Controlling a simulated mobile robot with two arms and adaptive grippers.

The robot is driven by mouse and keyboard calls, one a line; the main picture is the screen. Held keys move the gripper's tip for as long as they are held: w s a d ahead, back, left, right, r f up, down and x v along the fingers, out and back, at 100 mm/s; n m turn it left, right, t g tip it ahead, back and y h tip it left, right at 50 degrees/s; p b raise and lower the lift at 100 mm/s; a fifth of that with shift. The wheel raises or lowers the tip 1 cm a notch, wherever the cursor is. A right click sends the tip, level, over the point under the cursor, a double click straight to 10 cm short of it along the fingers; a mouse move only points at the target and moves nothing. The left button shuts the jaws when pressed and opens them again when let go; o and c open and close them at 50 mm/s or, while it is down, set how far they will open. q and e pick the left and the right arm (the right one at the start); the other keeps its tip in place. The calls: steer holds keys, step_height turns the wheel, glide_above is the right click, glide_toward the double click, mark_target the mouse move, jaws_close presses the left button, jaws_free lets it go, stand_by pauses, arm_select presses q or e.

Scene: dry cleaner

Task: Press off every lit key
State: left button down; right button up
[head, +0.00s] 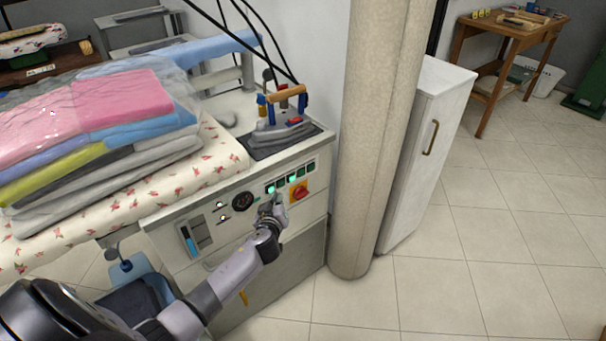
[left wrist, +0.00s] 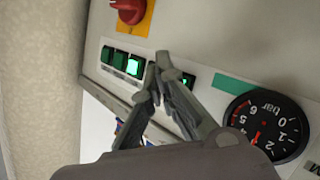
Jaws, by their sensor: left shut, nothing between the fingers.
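A row of green keys sits on the front panel of the ironing station. In the head view the key nearest the gauge (head: 270,188) and the middle key (head: 291,179) glow bright green. The key nearest the gauge (left wrist: 188,79) shows partly, lit, beside my fingers. My left gripper (head: 272,204) is shut and empty, its tips (left wrist: 158,65) in front of the row, hiding the key between the two lit ones. I cannot tell whether they touch.
A red knob on a yellow plate (head: 299,192) sits under the keys. A pressure gauge (head: 243,201) is left of them. An iron (head: 283,122) stands above. A beige column (head: 372,140) rises close on the right. Folded laundry (head: 95,110) lies on the board.

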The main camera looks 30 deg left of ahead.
arm_select(q)
steer(key=shift+a, duration=0.1)
stand_by(0.3)
steer(key=shift+w+a, duration=0.2)
steer(key=shift+a, duration=0.15)
stand_by(0.4)
steer(key=shift+d+b, duration=0.1)
steer(key=shift+b, duration=0.2)
steer(key=shift+s+d, duration=0.2)
steer(key=shift+d, duration=0.15)
steer(key=d, duration=0.1)
steer(key=s+d, duration=0.1)
steer(key=d, duration=0.1)
steer(key=s+d+b, duration=0.1)
steer(key=d, duration=0.1)
steer(key=shift+s+d, duration=0.15)
steer(key=shift+d, duration=0.1)
stand_by(0.4)
